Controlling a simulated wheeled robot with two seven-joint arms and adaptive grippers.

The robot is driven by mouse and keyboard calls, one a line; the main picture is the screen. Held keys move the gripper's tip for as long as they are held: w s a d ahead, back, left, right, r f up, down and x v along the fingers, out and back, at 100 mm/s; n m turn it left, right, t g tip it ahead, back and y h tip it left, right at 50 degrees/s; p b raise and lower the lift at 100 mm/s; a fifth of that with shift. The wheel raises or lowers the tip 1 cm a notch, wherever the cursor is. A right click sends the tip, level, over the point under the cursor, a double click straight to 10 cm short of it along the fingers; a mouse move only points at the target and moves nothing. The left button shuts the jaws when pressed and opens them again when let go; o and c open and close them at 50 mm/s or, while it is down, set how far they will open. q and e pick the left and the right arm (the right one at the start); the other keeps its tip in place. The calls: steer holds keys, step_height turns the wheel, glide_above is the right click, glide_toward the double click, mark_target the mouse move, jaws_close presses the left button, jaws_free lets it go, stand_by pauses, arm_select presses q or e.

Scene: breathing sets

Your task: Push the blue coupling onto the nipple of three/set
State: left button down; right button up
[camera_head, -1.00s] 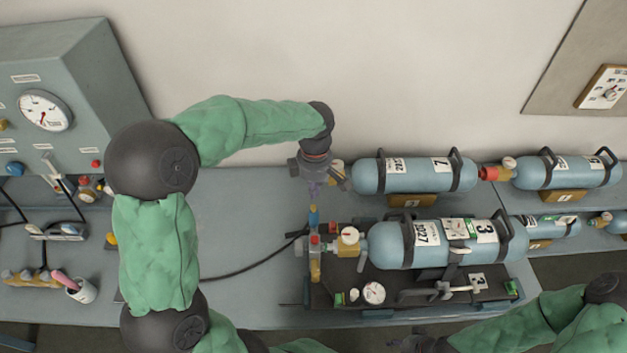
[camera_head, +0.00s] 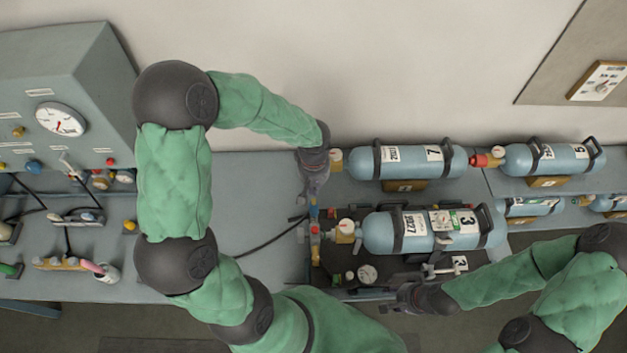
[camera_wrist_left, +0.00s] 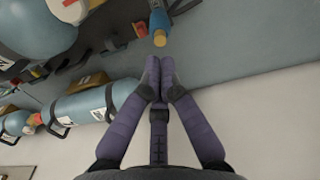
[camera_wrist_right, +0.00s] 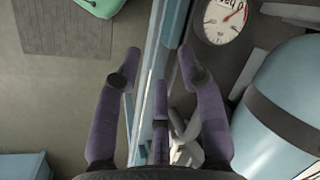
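The set with cylinder 3 (camera_head: 380,234) lies on a dark tray at the bench front. At its left end are brass and grey fittings with a round gauge (camera_head: 346,227). My left gripper (camera_head: 311,197) points down just behind the coupling. Its fingertips (camera_wrist_left: 160,62) are together, apart from the yellow end in that view. My right gripper (camera_head: 402,296) is open and empty at the tray's front edge (camera_wrist_right: 158,62). I cannot make out the nipple.
Cylinder 7 (camera_head: 400,161) lies behind cylinder 3, with cylinder 5 (camera_head: 540,158) to its right. A gauge (camera_wrist_right: 222,18) lies near my right gripper. A black hose (camera_head: 270,238) runs left from the fittings.

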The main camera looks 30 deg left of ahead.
mark_target(314, 204)
arm_select(q)
steer(key=shift+f+b, duration=1.5)
steer(key=shift+f, duration=1.5)
steer(key=shift+f+b, duration=0.35)
steer(key=shift+b, duration=0.15)
steer(key=shift+s+f+b, duration=0.2)
steer(key=shift+f+b, duration=0.05)
steer(key=shift+b, duration=0.05)
steer(key=shift+d+r, duration=0.1)
steer(key=shift+w+r+p, duration=0.15)
steer(key=shift+r+p, duration=0.6)
steer(key=shift+r, duration=0.1)
steer(key=shift+r+p, duration=0.3)
steer(key=shift+r, duration=0.3)
step_height(314, 204, up, 12)
steer(key=shift+f, duration=0.15)
